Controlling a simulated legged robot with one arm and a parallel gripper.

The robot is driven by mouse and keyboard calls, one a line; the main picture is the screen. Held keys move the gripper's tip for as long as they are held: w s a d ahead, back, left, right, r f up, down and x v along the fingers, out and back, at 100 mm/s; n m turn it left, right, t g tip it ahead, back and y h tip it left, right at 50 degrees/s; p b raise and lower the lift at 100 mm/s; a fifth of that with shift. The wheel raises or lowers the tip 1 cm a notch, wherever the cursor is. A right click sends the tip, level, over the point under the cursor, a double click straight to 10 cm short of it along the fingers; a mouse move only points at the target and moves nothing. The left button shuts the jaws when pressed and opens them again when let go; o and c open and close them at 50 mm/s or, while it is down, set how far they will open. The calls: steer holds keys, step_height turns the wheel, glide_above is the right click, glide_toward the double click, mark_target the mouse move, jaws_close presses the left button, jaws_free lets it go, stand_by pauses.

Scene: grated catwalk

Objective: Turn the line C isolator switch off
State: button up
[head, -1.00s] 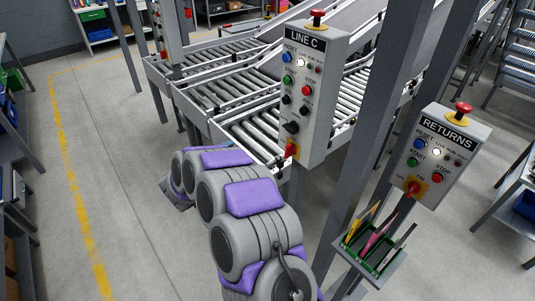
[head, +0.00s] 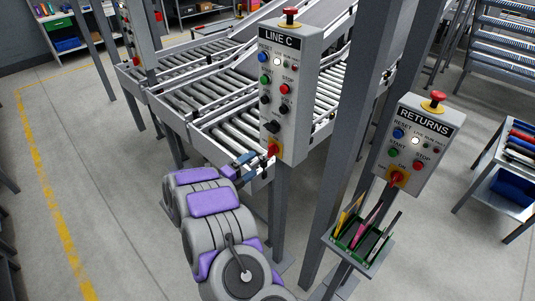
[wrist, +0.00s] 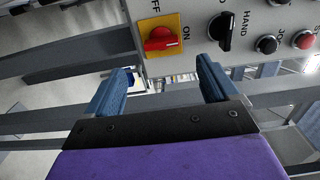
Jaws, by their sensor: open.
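The line C panel (head: 291,95) is a grey box on a post, labelled LINE C. Its isolator switch (head: 273,149) is a red handle on a yellow plate at the panel's lower left. In the wrist view the isolator switch (wrist: 160,40) shows close up, with ON and part of OFF printed around it. My gripper (head: 250,164) is just left of and below the switch in the head view. In the wrist view my gripper (wrist: 162,84) has its two blue fingers spread, with nothing between them. The switch is beyond the fingertips, apart from them.
A black HAND selector (wrist: 227,30) sits beside the switch. The RETURNS panel (head: 420,143) to the right has a similar red and yellow switch. A tool tray (head: 358,243) hangs below it. Roller conveyors (head: 215,105) lie behind line C, and grey posts stand between the panels.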

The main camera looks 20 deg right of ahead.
mark_target(272, 150)
steer(key=x, duration=0.9)
steer(key=shift+d, duration=0.15)
steer(key=shift+w+a, duration=0.1)
steer(key=shift+a, duration=0.15)
steer(key=c, duration=1.1)
steer(key=shift+o, duration=0.2)
